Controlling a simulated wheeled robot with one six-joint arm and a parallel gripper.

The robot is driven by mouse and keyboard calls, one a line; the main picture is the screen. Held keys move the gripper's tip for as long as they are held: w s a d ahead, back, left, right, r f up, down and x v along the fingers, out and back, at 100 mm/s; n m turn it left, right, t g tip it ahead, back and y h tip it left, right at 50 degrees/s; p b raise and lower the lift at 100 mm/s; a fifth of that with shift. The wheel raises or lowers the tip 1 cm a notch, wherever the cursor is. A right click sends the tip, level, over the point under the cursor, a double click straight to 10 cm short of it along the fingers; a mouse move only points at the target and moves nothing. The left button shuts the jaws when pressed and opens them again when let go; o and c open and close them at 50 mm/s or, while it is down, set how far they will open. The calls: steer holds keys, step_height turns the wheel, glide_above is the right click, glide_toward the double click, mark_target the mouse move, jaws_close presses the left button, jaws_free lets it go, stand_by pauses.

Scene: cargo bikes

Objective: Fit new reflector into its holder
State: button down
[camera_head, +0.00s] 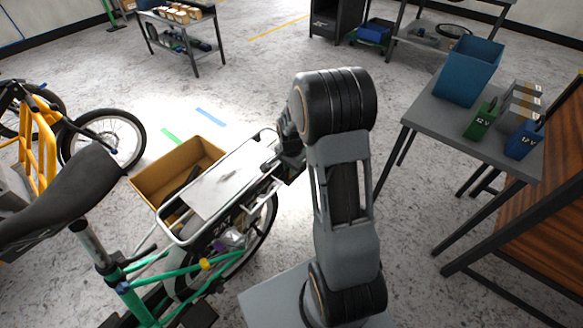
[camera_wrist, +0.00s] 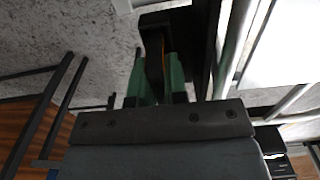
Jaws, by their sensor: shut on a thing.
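The green bike with a flat silver rear rack (camera_head: 225,190) stands in front of me, its rear end pointing to the upper right. My gripper (camera_head: 276,163) is at the rear end of the rack, mostly hidden there by my arm. In the wrist view the green fingers of my gripper (camera_wrist: 156,78) are shut on a dark piece with an orange edge (camera_wrist: 154,50), which I take to be the reflector. A black part (camera_wrist: 165,18) is right at its far end, perhaps the holder; I cannot tell whether they touch. Rack tubes (camera_wrist: 238,45) run close beside the fingers.
A tan crate (camera_head: 150,182) is beyond the rack. A grey table (camera_head: 440,115) at the right bears a blue bin (camera_head: 468,72) and several battery-like blocks. A wooden-sided unit (camera_head: 545,225) is at the right edge.

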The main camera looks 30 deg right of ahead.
steer(key=shift+f+b, duration=0.4)
steer(key=shift+f, duration=0.2)
steer(key=c, duration=1.1)
jaws_free()
steer(key=shift+r, duration=0.15)
steer(key=r+p, duration=0.1)
steer(key=r, duration=0.5)
steer(key=r+p, duration=0.2)
steer(key=r, duration=0.5)
steer(key=shift+s+a+r, duration=0.1)
steer(key=shift+a+r, duration=0.1)
steer(key=shift+r, duration=0.1)
steer(key=s+a+r+n+t+p, duration=0.1)
steer(key=s+a+r+n+p, duration=0.2)
steer(key=r, duration=0.5)
steer(key=s+a+r+n+t+p, duration=0.1)
steer(key=s+a+r+n+p, duration=0.2)
steer(key=s+r+n+p, duration=0.2)
steer(key=s+a+r+n+t+p, duration=0.1)
steer(key=s+a+r+n+p, duration=0.2)
steer(key=s+r+n+p, duration=0.2)
steer(key=shift+s+p+v, duration=0.2)
steer(key=shift+p+v, duration=0.3)
steer(key=shift+v, duration=0.55)
steer(key=shift+s+p+v, duration=0.2)
steer(key=shift+p+v, duration=0.25)
steer(key=shift+v, duration=0.6)
steer(key=shift+s+p+v, duration=0.2)
steer(key=shift+p+v, duration=0.3)
steer(key=shift+v, duration=0.55)
